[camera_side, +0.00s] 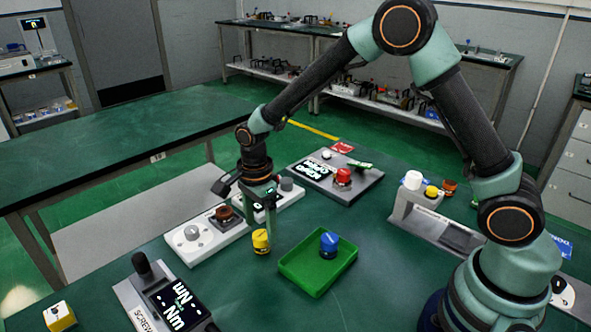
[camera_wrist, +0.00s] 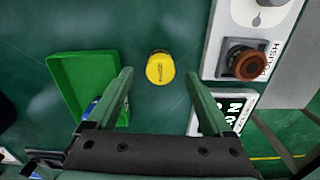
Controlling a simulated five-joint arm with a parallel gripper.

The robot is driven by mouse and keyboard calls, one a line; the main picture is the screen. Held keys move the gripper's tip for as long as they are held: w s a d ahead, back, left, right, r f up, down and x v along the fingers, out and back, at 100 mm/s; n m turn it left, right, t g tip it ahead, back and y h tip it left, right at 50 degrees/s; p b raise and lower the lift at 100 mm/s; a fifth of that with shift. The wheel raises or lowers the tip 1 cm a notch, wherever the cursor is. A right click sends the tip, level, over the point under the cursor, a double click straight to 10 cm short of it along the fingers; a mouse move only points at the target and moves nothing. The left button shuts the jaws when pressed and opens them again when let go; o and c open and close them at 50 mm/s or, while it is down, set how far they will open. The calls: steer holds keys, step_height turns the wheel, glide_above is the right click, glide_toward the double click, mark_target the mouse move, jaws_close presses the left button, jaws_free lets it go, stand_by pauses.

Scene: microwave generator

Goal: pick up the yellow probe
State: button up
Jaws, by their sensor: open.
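The yellow probe (camera_side: 261,241) is a short yellow cylinder with a dark band, standing on the green table left of the green tray. In the wrist view the yellow probe (camera_wrist: 160,68) lies ahead of my gripper (camera_wrist: 158,88), roughly centred between its two fingers. My gripper (camera_side: 262,205) is open and empty, and in the side view it is above and behind the probe. The fingers appear apart from the probe.
The green tray (camera_side: 290,268) holds a blue probe (camera_side: 329,243), partly hidden in the wrist view. A white panel with knobs (camera_side: 192,245) stands left of the yellow probe. A box with a red knob (camera_side: 343,178) is behind. Free table lies in front of the probe.

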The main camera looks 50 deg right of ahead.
mark_target(261, 235)
step_height(261, 235, down, 5)
steer(key=shift+d+f, duration=0.1)
stand_by(0.3)
jaws_close()
